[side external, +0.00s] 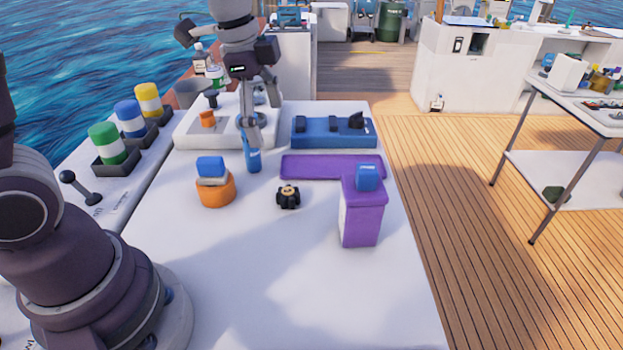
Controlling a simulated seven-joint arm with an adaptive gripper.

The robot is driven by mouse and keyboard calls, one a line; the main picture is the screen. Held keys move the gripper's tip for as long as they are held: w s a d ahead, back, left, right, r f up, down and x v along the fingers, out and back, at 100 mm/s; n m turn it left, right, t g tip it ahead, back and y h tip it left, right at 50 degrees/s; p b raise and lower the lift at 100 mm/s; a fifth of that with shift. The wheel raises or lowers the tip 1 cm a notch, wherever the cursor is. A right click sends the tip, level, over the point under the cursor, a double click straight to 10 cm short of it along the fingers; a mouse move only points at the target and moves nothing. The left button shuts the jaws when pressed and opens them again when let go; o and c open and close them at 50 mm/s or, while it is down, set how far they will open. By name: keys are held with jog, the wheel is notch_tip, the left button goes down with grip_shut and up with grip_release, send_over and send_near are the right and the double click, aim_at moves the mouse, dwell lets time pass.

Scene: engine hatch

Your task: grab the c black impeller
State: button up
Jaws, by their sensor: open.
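A small black impeller (288,197) with a gold-coloured hub lies on the white table top (270,285), near the middle. My gripper (262,115) is open and points down at the back of the table, above and behind the impeller and a little to its left in the picture. It is well apart from the impeller. I see nothing held between its fingers. A blue cylinder (253,160) stands just below the fingertips; whether they touch it I cannot tell.
An orange container (215,190) with a blue block on top stands left of the impeller. A purple box (361,220) with a blue item on top stands to the right. Behind are a purple mat (300,168) and a blue tray (312,138). The front of the table is clear.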

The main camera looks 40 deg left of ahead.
aim_at(289, 192)
jog(key=w+a+f+m, duration=0.1)
jog(key=f+m, duration=0.1)
jog(key=f, duration=0.4)
jog(key=w+f+m+g, duration=0.1)
jog(key=w+f+m, duration=0.1)
jog(key=f, duration=0.4)
jog(key=w+a+f+m+g, duration=0.1)
jog(key=w+f+m, duration=0.1)
jog(key=f+m, duration=0.2)
jog(key=shift+w+a+f, duration=0.1)
jog(key=shift+a+f, duration=0.05)
jog(key=shift+f, duration=0.45)
jog(key=shift+a+f, duration=0.15)
jog(key=shift+f, duration=0.4)
jog(key=c, duration=1.2)
jog(key=shift+c, duration=0.2)
